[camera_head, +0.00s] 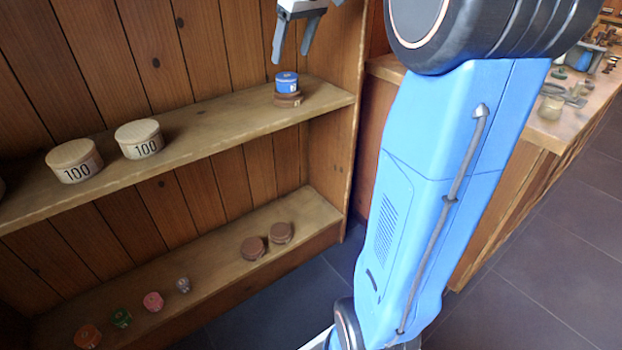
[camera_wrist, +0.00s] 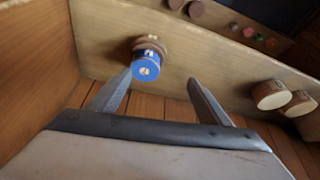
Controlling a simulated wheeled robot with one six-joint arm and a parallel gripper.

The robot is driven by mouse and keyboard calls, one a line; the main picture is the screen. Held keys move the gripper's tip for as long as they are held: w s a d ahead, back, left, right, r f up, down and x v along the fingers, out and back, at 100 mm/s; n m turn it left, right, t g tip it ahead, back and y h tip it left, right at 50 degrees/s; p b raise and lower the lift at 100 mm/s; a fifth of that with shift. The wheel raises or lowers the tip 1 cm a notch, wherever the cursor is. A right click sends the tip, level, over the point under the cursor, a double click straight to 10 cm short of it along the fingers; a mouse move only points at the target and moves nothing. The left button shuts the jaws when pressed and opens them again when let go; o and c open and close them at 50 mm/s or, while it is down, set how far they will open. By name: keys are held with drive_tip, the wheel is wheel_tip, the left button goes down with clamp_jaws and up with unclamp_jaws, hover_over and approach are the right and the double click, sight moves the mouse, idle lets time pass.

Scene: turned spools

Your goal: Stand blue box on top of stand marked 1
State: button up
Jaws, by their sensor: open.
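The blue box (camera_head: 286,79), a short round box with a pale mark, sits upright on a brown round stand (camera_head: 288,100) at the right end of the upper shelf. In the wrist view the blue box (camera_wrist: 147,70) shows from above, with the brown stand (camera_wrist: 151,43) under it. No number can be read on this stand. My gripper (camera_head: 291,56) is open and empty just above the box, apart from it. In the wrist view my gripper (camera_wrist: 160,77) has the box near its left finger.
Two pale round boxes marked 100 (camera_head: 74,161) (camera_head: 139,139) stand left on the upper shelf (camera_head: 215,130). Two brown round stands (camera_head: 252,248) (camera_head: 280,233) and several small coloured pieces (camera_head: 153,301) are on the lower shelf. The shelf's side wall (camera_head: 340,150) is close right of the blue box.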

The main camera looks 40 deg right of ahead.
drive_tip(key=s+a+f, duration=0.5)
drive_tip(key=s+f, duration=0.2)
drive_tip(key=s, duration=0.4)
drive_tip(key=s+a+f+m, duration=0.1)
drive_tip(key=s+a+f, duration=0.5)
drive_tip(key=s, duration=0.5)
drive_tip(key=s+a+f+m+h, duration=0.1)
drive_tip(key=s+a+f, duration=0.4)
drive_tip(key=s+f, duration=0.4)
drive_tip(key=shift+s+a+f, duration=0.15)
drive_tip(key=shift+s+a, duration=0.15)
drive_tip(key=shift+s, duration=0.65)
